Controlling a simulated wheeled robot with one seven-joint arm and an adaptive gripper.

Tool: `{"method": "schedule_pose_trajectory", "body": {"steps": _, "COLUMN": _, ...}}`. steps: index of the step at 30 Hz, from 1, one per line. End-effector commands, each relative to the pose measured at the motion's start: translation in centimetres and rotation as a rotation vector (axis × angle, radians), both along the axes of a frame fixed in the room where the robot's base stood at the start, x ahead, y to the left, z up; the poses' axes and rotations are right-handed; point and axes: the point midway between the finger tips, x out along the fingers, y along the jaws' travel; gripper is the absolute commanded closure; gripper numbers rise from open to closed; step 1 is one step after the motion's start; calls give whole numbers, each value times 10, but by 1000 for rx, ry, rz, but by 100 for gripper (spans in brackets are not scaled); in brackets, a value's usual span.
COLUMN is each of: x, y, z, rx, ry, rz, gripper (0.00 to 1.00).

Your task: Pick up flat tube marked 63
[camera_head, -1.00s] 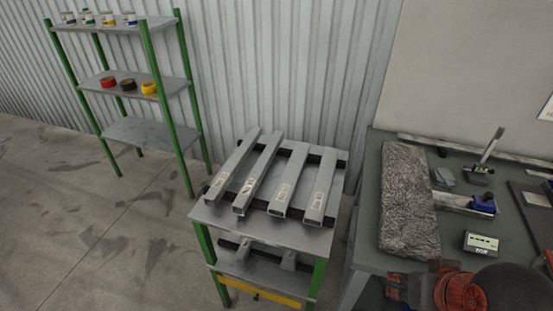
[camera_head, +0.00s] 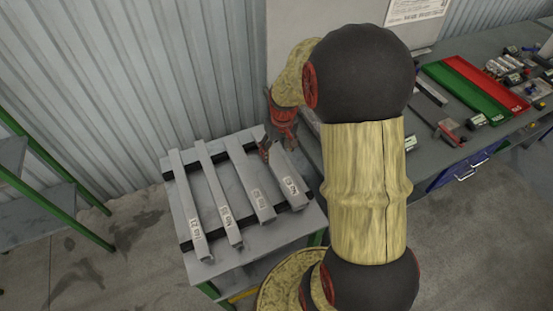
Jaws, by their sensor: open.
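Several grey flat tubes lie side by side across two dark bars on the runout table (camera_head: 262,234), with labels on their near ends. The label of the second tube from the left (camera_head: 214,187) may read 63, but the print is too small to be sure. The leftmost tube (camera_head: 184,196), the third tube (camera_head: 247,178) and the rightmost tube (camera_head: 287,178) lie beside it. My gripper (camera_head: 278,150) is open at the far end of the rightmost tube and partly covers it. Whether it touches that tube cannot be told.
A green-framed shelf (camera_head: 60,207) stands at the left. A workbench (camera_head: 445,92) with green and red trays (camera_head: 480,88) and small parts is at the right. My arm hides part of the bench. A corrugated wall (camera_head: 130,80) rises behind the table.

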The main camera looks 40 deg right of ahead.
Motion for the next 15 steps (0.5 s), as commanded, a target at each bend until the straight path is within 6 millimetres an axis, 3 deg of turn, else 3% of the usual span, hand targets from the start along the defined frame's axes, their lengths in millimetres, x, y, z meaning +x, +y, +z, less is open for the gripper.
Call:
{"method": "schedule_pose_trajectory", "body": {"steps": 4, "x": 0, "y": -8, "z": -15, "rx": 6, "ry": 11, "rz": -9, "gripper": 33}}
{"method": "schedule_pose_trajectory", "body": {"steps": 15, "x": 6, "y": -7, "z": -48, "rx": 5, "ry": 10, "rz": -7, "gripper": 33}}
